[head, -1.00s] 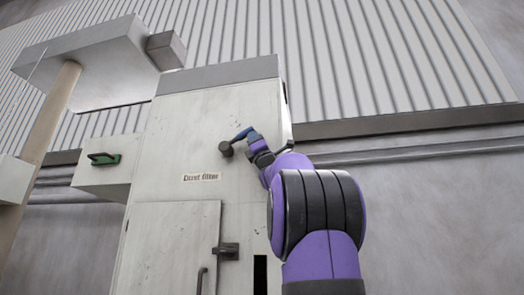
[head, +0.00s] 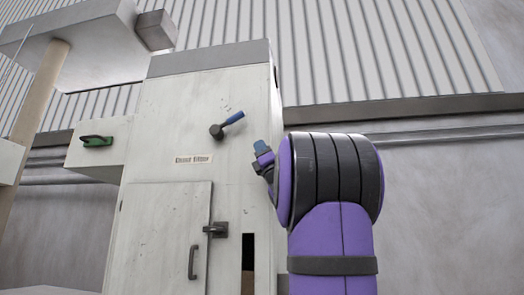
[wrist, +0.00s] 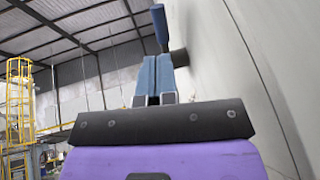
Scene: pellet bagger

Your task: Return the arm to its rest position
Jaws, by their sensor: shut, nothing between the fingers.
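My purple arm (head: 335,205) stands at the right of the dust filter cabinet in the head view. My gripper (head: 260,146) is beside the cabinet's right edge, apart from the blue-handled lever (head: 232,118) on the cabinet's front. In the wrist view my gripper (wrist: 153,66) shows two blue fingers close together with nothing between them. The lever's blue handle (wrist: 160,26) shows beyond the fingertips, and its dark hub lies at the cabinet wall. The handle points up and right in the head view.
The dust filter cabinet (head: 165,222) has a door with a dark latch (head: 217,229) and a handle. A green handle (head: 96,141) sits on a box at the left. A grey wall with pipes is at the right. A yellow ladder cage (wrist: 18,100) stands far off.

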